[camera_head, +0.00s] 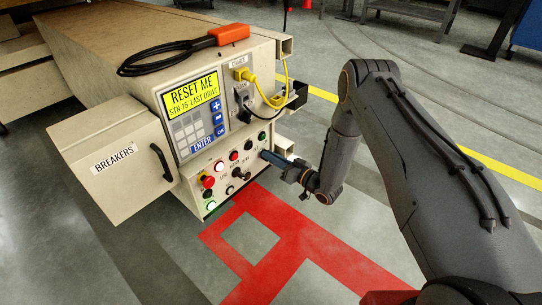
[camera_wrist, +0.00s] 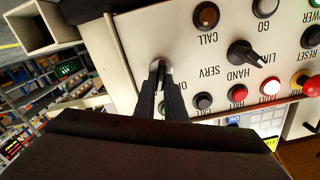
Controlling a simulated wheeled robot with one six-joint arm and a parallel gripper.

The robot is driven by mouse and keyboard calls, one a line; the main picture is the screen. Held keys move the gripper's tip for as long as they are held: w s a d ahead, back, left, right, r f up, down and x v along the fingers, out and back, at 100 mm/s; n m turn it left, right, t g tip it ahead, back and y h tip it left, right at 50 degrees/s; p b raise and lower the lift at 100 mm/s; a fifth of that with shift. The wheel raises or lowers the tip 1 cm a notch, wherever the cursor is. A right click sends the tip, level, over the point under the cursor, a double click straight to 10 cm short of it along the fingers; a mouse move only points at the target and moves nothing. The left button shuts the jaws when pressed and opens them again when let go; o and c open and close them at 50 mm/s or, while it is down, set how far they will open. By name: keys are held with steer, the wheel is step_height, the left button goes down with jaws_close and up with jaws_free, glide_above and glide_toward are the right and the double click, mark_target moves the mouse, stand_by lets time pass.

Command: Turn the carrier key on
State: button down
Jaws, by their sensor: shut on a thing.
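The carrier (camera_head: 100,60) is a beige cabinet with a tilted control panel on its end. In the wrist view, which is upside down, a round metal key switch (camera_wrist: 160,68) sits on the white panel. My gripper (camera_wrist: 160,82) has its two dark fingers straight at this switch, closed on the key, which the fingertips mostly hide. The label beside the switch is partly covered, so the key's turned position cannot be read clearly. In the head view my gripper (camera_head: 266,155) reaches the panel's right side from the right, and its fingertips cover the switch.
A black selector knob (camera_wrist: 246,53) and a red button (camera_wrist: 237,93) are near the switch. The display (camera_head: 192,95) reads "RESET ME". A breakers box (camera_head: 115,160) projects at left. A yellow plug cable (camera_head: 265,90) and an orange pendant (camera_head: 229,35) are above. Floor at right is open.

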steer(key=shift+f+m, duration=0.1)
steer(key=shift+m, duration=0.6)
steer(key=c, duration=1.8)
jaws_free()
steer(key=shift+p+v, duration=1.6)
steer(key=shift+v, duration=2.35)
